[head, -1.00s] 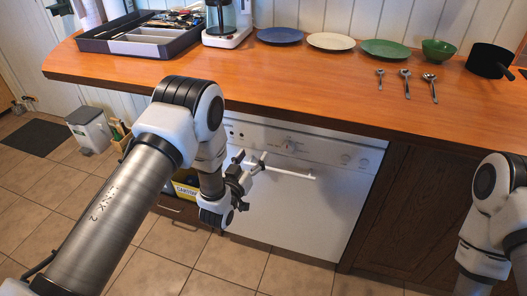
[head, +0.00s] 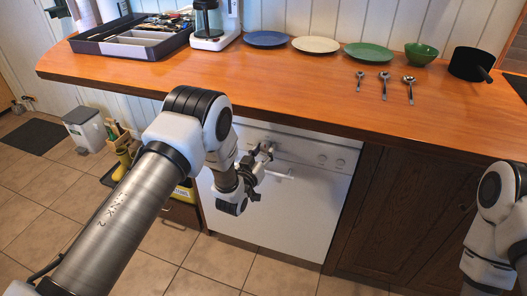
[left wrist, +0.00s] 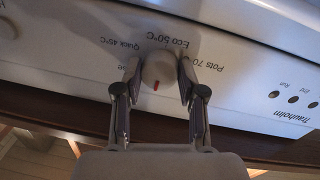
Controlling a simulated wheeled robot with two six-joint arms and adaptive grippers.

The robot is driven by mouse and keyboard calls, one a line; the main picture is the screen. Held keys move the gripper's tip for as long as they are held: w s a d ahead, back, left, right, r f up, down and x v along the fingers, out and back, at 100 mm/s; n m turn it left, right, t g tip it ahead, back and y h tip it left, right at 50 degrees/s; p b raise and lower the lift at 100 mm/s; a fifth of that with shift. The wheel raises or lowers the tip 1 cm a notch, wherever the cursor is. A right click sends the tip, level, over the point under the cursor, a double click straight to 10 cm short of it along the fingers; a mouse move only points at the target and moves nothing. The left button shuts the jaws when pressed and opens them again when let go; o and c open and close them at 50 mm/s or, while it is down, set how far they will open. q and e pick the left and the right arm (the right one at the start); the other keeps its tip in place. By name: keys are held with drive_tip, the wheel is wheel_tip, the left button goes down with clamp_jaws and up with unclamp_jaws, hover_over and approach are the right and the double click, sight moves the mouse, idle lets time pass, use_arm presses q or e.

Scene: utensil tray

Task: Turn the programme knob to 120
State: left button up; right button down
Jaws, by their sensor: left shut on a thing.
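The programme knob (left wrist: 158,70) is a pale round knob on the white dishwasher's front panel (head: 300,146). In the left wrist view its red mark points down, toward my gripper's palm. The labels "Quick 45°C", "Eco 50°C" and "Pots 70" stand around its far side; I see no 120, and part of the dial is hidden by the fingers. My left gripper (left wrist: 160,78) has one finger on each side of the knob and is shut on it. In the head view the left gripper (head: 266,152) covers most of the knob. My right gripper is out of view.
The dishwasher's handle (head: 284,175) lies just below my left gripper. The wooden counter (head: 290,85) overhangs above, holding plates (head: 316,44), spoons (head: 384,86) and a utensil tray (head: 84,46).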

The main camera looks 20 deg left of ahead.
use_arm(q)
drive_tip(key=shift+m, duration=0.3)
drive_tip(key=m+b, duration=0.1)
drive_tip(key=m, duration=0.7)
drive_tip(key=m+b, duration=0.1)
drive_tip(key=m, duration=0.2)
drive_tip(key=shift+r+g+y, duration=0.1)
drive_tip(key=shift+g+y, duration=0.2)
drive_tip(key=m+b, duration=0.1)
drive_tip(key=m, duration=0.4)
drive_tip(key=shift+y, duration=0.3)
drive_tip(key=m+b, duration=0.2)
drive_tip(key=m, duration=0.3)
drive_tip(key=shift+m+y, duration=0.3)
drive_tip(key=shift+m, duration=0.1)
drive_tip(key=o, duration=1.1)
drive_tip(key=shift+d, duration=0.1)
drive_tip(key=shift+o, duration=0.2)
